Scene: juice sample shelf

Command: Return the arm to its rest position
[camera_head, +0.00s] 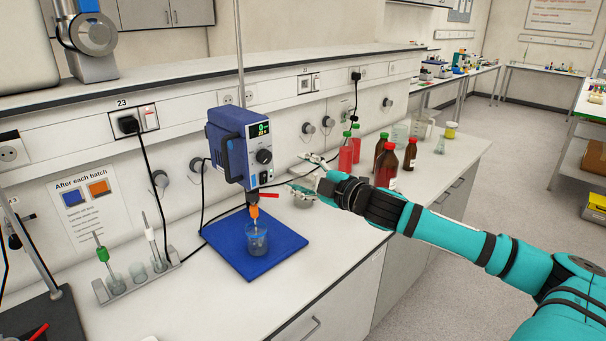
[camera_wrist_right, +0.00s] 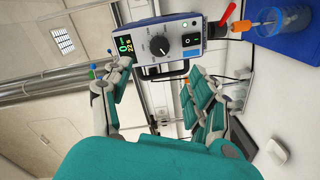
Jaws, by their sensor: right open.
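My right arm reaches in from the right in the head view. Its gripper (camera_head: 302,174) is open and empty, beside the blue overhead stirrer (camera_head: 240,148), just to its right. In the right wrist view the gripper (camera_wrist_right: 160,100) has its two fingers spread apart with nothing between them, and the stirrer (camera_wrist_right: 165,42) with its display and knob shows beyond them. Below the stirrer a beaker (camera_head: 257,240) stands on the blue base plate (camera_head: 232,258), with an orange part and shaft above it. My left gripper is in neither view.
A rack (camera_head: 140,285) with several probes stands at the left. Red bottles (camera_head: 345,155) and brown bottles (camera_head: 386,166) stand on the bench behind my right forearm. A raised shelf (camera_head: 170,77) runs along the wall. The floor (camera_head: 480,165) at the right is open.

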